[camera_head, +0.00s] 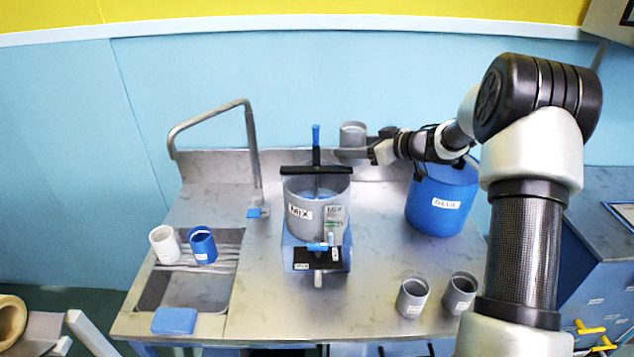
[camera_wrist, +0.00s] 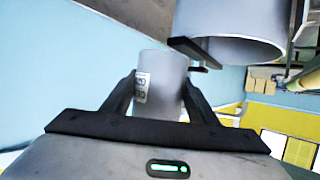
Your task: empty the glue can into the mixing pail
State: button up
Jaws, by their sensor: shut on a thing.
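The mixing pail (camera_head: 304,222) is grey, marked MIX, and stands upright on a blue stand on the steel bench, with a black bar across its top. My gripper (camera_head: 362,153) is shut on a small grey can (camera_head: 353,130), behind and to the right of the pail's rim, apart from it. The can looks about upright with its mouth up; its contents cannot be made out. In the wrist view the can (camera_wrist: 165,72) sits between both fingers of my gripper (camera_wrist: 158,95), its label too blurred to read. The pail (camera_wrist: 225,22) shows at the upper right there.
A blue drum (camera_head: 440,207) with a white label stands right of the pail. Two grey cups (camera_head: 412,298) stand at the front right. A white cup (camera_head: 164,245) and a blue cup (camera_head: 202,246) stand by the sink at left. A bent pipe (camera_head: 251,150) rises left of the pail.

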aim_at(343, 145)
jog(key=shift+a+r, duration=0.1)
jog(key=shift+r, duration=0.1)
jog(key=shift+s+a+r+n+t+h, duration=0.35)
jog(key=shift+r+n+h, duration=0.05)
jog(key=shift+n, duration=0.35)
jog(key=shift+s+a+r+n+t+h, duration=0.3)
jog(key=shift+r+n+t+h, duration=0.1)
jog(key=shift+n, duration=0.35)
jog(key=shift+s+a+r+n, duration=0.2)
jog(key=shift+a+r+n, duration=0.1)
jog(key=shift+n, duration=0.1)
jog(key=shift+s+a+f+n+t+h, duration=0.35)
jog(key=shift+n+t+h, duration=0.1)
jog(key=shift+n, duration=0.15)
dwell(0.4)
jog(key=shift+f+n+t+h+b, duration=0.3)
jog(key=shift+n+b, duration=0.2)
jog(key=shift+b, duration=0.45)
jog(key=shift+r+n+t+b, duration=0.4)
jog(key=shift+r+n+b, duration=0.15)
jog(key=shift+b, duration=1.25)
jog(key=shift+f+n+t+h+b, duration=0.45)
jog(key=shift+n+b, duration=0.6)
jog(key=shift+b, duration=2.8)
